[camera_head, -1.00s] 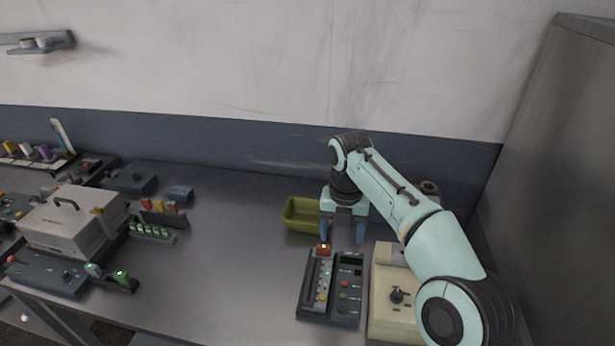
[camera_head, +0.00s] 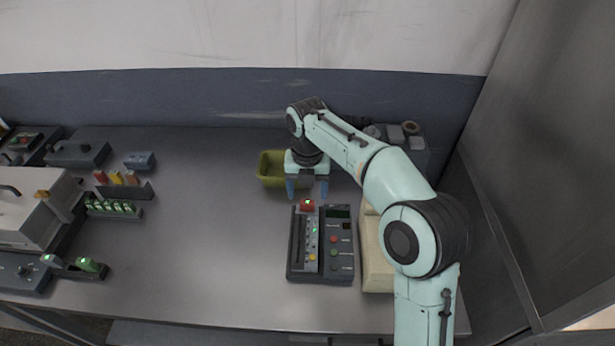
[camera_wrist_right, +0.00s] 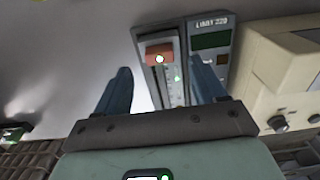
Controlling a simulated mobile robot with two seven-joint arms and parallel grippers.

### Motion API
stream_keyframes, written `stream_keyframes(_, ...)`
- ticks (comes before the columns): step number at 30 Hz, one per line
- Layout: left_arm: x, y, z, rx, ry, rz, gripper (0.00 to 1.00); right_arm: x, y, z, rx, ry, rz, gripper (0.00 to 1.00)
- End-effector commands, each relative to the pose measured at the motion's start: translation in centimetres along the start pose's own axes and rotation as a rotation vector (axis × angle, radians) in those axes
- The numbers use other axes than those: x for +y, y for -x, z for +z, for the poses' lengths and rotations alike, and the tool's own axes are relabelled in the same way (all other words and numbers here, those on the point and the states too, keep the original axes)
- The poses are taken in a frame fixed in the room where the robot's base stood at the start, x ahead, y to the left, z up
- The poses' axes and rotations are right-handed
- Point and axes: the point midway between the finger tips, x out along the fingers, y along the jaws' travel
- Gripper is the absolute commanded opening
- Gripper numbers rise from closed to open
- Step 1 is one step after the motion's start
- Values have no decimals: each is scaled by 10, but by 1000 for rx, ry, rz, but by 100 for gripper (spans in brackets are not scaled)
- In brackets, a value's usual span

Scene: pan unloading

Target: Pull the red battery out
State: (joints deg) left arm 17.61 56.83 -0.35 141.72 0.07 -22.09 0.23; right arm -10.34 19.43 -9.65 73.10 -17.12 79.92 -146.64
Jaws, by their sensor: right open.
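The red battery (camera_head: 306,205) sits at the far end of the left slot of a dark tester device (camera_head: 322,270). In the right wrist view the battery (camera_wrist_right: 159,52) shows as an orange-red block with a bright spot, at the top of the device's slot (camera_wrist_right: 176,85). My right gripper (camera_head: 307,197) is open, with its blue fingers apart, just behind and above the battery. In the right wrist view the open fingers (camera_wrist_right: 160,85) frame the slot, and nothing is between them in their grip. My left gripper is not in view.
A yellow-green bin (camera_head: 270,170) stands behind the gripper. A beige device (camera_head: 374,255) stands close to the tester's right. A rack of green cells (camera_head: 112,208) and several coloured batteries (camera_head: 117,178) are at left. The table's middle is clear.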

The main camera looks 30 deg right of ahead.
Motion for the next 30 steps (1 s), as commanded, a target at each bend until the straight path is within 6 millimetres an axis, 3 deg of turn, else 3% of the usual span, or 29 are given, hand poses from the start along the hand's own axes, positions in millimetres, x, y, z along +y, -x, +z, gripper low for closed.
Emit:
stream_keyframes(6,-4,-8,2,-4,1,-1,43,0,-28,0,1,0,-1,70)
stream_keyframes(18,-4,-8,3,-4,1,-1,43,0,-34,0,-1,0,0,70)
stream_keyframes(19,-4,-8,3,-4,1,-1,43,0,-34,0,-1,0,0,67)
stream_keyframes(20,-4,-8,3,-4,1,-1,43,0,-34,0,-1,0,0,57)
stream_keyframes(24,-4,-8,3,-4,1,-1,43,0,-34,0,-1,0,0,12)
stream_keyframes(26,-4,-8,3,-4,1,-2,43,0,-34,0,-1,0,0,9)
stream_keyframes(27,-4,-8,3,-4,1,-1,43,0,-34,0,-1,0,0,26)
stream_keyframes(29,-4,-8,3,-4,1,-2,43,0,-34,0,-1,0,0,7)
stream_keyframes(30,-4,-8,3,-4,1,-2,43,0,-34,0,-1,0,1,6)
